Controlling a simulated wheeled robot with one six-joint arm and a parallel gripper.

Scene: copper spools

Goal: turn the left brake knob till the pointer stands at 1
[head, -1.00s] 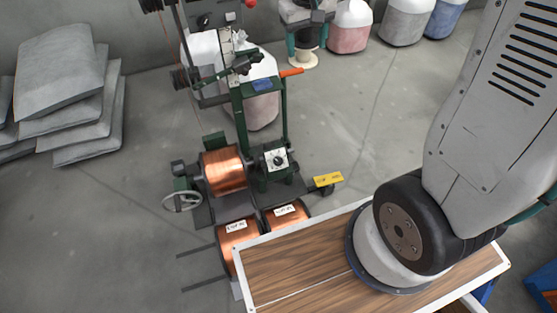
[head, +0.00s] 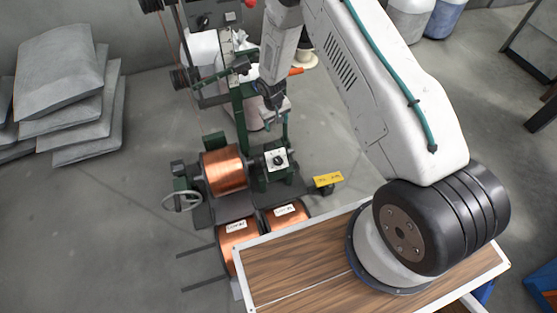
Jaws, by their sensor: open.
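A black knob (head: 279,160) sits on a white dial plate (head: 269,153) on the green machine, right of the mounted copper spool (head: 223,172). I take this for the brake knob, though only one such dial shows clearly. Its pointer and numbers are too small to read. My gripper (head: 275,106) is open and points down, above and behind the dial in the picture, apart from the knob. It partly hides the machine's green frame.
Two copper spools (head: 238,235) (head: 287,215) with white labels lie in front, by the wooden tabletop (head: 300,285). A yellow tag (head: 327,180) sticks out at right. A handwheel (head: 182,201) is at left. Grey sacks (head: 70,85) are stacked on the far-left floor.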

